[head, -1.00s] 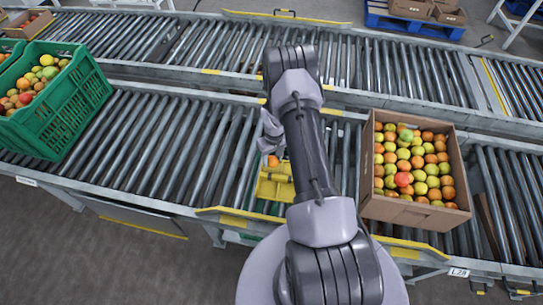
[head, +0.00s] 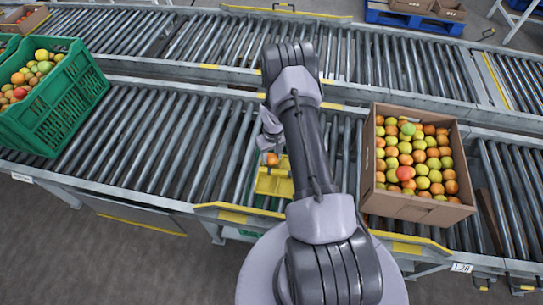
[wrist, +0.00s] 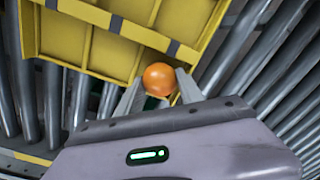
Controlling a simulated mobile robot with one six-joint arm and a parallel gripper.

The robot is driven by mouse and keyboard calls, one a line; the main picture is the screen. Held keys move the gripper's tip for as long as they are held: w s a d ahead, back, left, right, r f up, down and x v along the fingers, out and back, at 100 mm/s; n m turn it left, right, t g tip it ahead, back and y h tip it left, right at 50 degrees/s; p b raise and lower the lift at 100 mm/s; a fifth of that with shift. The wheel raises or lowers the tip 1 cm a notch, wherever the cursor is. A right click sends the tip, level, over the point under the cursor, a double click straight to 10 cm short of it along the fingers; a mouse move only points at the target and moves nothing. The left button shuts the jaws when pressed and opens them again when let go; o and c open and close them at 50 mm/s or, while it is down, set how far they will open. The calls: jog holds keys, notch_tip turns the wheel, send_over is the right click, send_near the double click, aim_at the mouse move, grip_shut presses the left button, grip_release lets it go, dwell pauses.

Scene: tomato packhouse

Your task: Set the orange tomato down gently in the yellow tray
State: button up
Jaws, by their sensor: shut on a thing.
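The orange tomato (wrist: 160,79) is held between the two fingers of my gripper (wrist: 158,90) in the wrist view. In the head view the tomato (head: 272,158) shows at the tip of my gripper (head: 270,142), by the far edge of the yellow tray (head: 270,184). In the wrist view the yellow tray (wrist: 95,50) has divided compartments and the tomato overlaps its near edge. I cannot tell the height of the tomato over the tray. My arm hides the tray's right part in the head view.
A cardboard box (head: 415,207) full of tomatoes stands on the roller conveyor to the right of my arm. A green crate (head: 60,110) of tomatoes stands at the left. The rollers (head: 160,130) between the crate and the tray are clear.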

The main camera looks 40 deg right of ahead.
jog(key=shift+f, duration=0.15)
jog(key=o, duration=1)
jog(key=c, duration=0.4)
jog(key=shift+o, duration=0.2)
jog(key=shift+r+p, duration=2.05)
jog(key=shift+r, duration=1.55)
jog(key=shift+f, duration=0.1)
